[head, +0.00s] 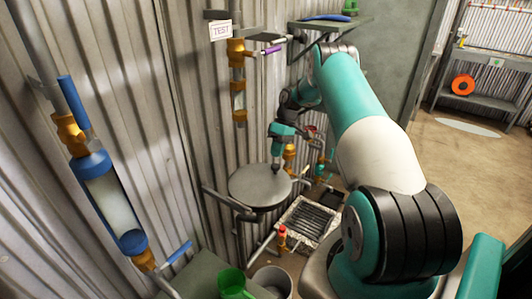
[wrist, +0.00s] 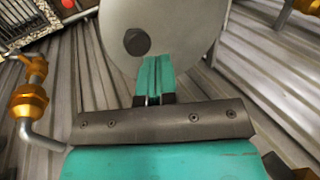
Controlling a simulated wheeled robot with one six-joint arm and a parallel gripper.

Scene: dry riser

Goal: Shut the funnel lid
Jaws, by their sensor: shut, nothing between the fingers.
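The funnel lid (head: 260,186) is a round grey disc beside the corrugated wall in the head view. It looks roughly level there, and the funnel under it is mostly hidden. In the wrist view the lid (wrist: 175,20) fills the top middle, with a dark round knob (wrist: 137,42) on its face. My gripper (head: 276,168) is at the lid's far edge in the head view. In the wrist view its teal fingers (wrist: 156,62) are together and empty, overlapping the lid just right of the knob. I cannot tell whether they touch it.
A grated tray (head: 310,218) stands right of the lid. Brass-fitted pipes (head: 238,75) with a TEST sign (head: 221,30) run up the wall. A blue-capped sight glass (head: 110,200) is at left. A green jug (head: 232,283) and grey bucket (head: 272,280) are in front. Open floor lies right.

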